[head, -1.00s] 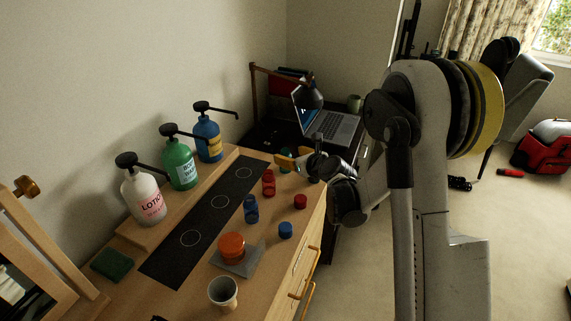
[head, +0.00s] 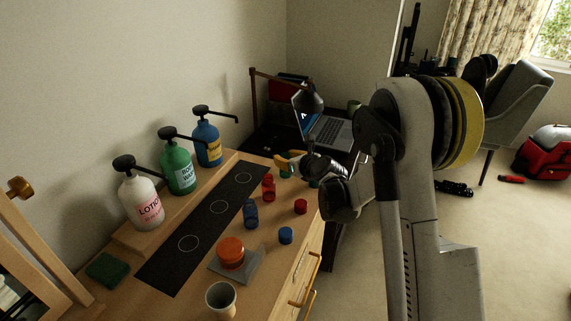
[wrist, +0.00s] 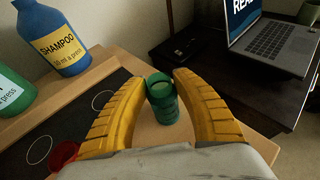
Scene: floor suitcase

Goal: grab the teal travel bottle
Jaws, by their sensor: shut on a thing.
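The teal travel bottle (wrist: 162,100) is a small green-teal cylinder, upright between the two yellow fingers in the wrist view. My gripper (wrist: 160,92) is shut on it. In the head view my gripper (head: 291,161) is at the far right part of the wooden dresser top, and the bottle (head: 286,171) shows partly behind it. A small teal piece (head: 314,183) sits on the top just right of the gripper, partly hidden by my arm.
Red bottle (head: 268,188), blue bottle (head: 250,213), red cap (head: 300,206) and blue cap (head: 285,235) stand nearby. The black mat (head: 206,228) is clear. Pump bottles, including the shampoo (head: 207,146), line the back shelf. A laptop (head: 332,132) sits beyond.

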